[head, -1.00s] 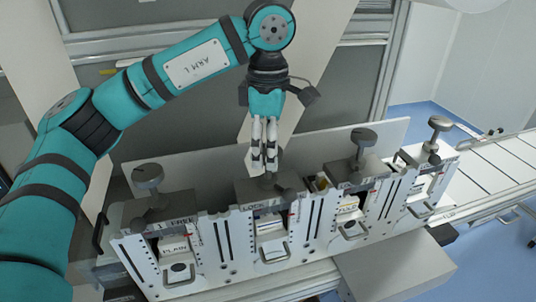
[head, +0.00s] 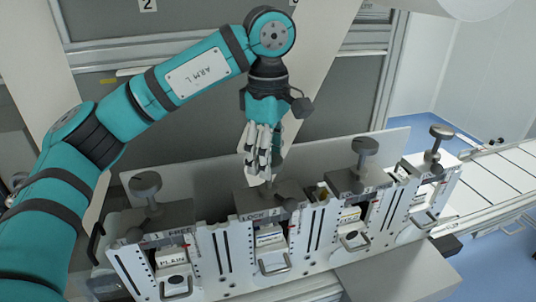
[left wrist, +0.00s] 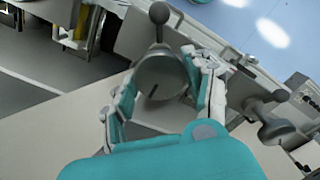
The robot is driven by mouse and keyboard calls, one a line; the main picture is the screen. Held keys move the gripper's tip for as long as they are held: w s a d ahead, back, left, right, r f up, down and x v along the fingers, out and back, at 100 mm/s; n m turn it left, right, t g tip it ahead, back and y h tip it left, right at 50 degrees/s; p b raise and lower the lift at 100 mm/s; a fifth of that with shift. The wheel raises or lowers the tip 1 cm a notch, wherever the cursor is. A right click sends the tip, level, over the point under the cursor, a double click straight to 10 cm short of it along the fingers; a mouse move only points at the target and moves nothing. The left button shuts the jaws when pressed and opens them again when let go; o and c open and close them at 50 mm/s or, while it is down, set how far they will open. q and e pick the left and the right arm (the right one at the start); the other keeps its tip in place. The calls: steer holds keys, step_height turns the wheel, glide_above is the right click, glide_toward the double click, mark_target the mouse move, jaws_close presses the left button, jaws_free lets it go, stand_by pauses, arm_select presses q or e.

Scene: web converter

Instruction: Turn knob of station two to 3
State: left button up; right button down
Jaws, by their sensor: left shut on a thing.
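My left gripper (head: 259,170) points down over station two (head: 262,205), the one with the LOCK label. Its white fingers are around the grey round knob (left wrist: 160,75), which sits between the two fingertips in the left wrist view. A dark slot-like mark shows on the knob's face, and a rod with a ball end stands beyond it. In the head view the fingers largely hide this knob, and its dial numbers cannot be read. My right gripper is in neither view.
Station one (head: 150,225), labelled FREE, has its mushroom-shaped knob (head: 145,183) to the left. Two similar knobs (head: 365,146) and (head: 440,132) stand to the right. A pale panel (head: 400,140) runs behind the row. A conveyor (head: 495,180) lies at the right.

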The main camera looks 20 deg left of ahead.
arm_select(q)
steer(key=shift+r, duration=0.1)
steer(key=o, duration=1.2)
step_height(320, 180, up, 12)
steer(key=shift+f, duration=0.1)
